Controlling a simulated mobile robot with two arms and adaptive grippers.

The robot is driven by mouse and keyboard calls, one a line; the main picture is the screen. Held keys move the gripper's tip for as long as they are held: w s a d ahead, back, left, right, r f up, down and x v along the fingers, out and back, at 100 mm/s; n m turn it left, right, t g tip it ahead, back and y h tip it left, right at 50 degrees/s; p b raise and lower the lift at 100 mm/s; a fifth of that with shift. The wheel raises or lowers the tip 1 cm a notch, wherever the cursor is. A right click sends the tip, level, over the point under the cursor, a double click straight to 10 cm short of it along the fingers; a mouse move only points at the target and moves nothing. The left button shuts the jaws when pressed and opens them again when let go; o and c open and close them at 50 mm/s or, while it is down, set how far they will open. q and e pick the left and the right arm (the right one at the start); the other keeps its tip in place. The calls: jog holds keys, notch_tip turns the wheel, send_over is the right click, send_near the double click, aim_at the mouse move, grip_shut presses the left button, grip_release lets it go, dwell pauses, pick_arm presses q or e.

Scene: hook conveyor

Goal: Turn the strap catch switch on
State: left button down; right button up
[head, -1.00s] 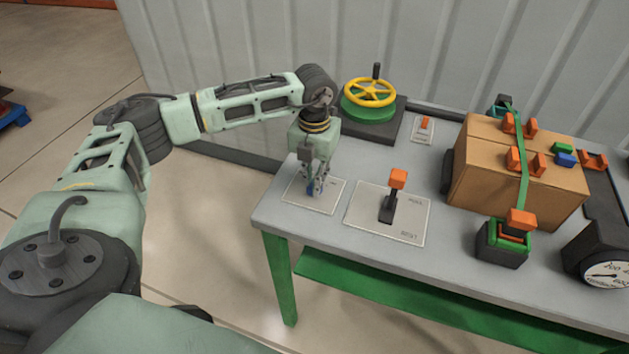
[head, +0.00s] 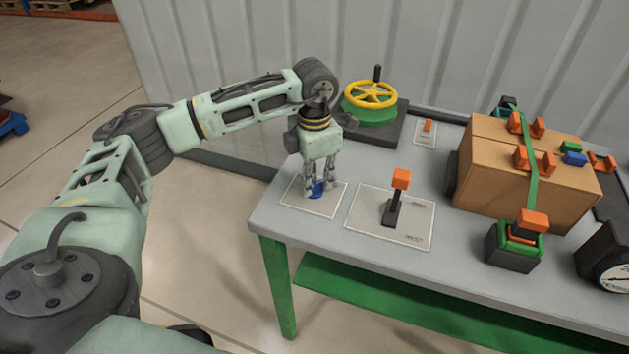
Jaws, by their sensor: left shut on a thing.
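My left gripper (head: 318,188) points down at the left end of the table. It is shut on a blue knob (head: 317,191) on a pale panel plate (head: 300,204); the fingers partly hide the knob. A lever with an orange head (head: 401,179) stands on a wider plate (head: 368,225) just to the right. A small orange switch (head: 428,125) sits on a little plate farther back. The labels are too small to read, so I cannot tell which control is the strap catch switch. My right gripper is not in view.
A yellow handwheel (head: 370,94) stands behind the gripper. A cardboard box (head: 490,185) with a green strap (head: 531,185) and orange clips stands at right. A green and black device with an orange top (head: 533,222) and a dial gauge (head: 612,275) are near the front edge.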

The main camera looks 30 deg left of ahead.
aim_at(314, 183)
pick_arm(q)
jog(key=shift+r, duration=0.1)
dwell(0.5)
jog(key=c, duration=1.8)
grip_release()
jog(key=shift+o, duration=0.2)
notch_tip(314, 183, up, 12)
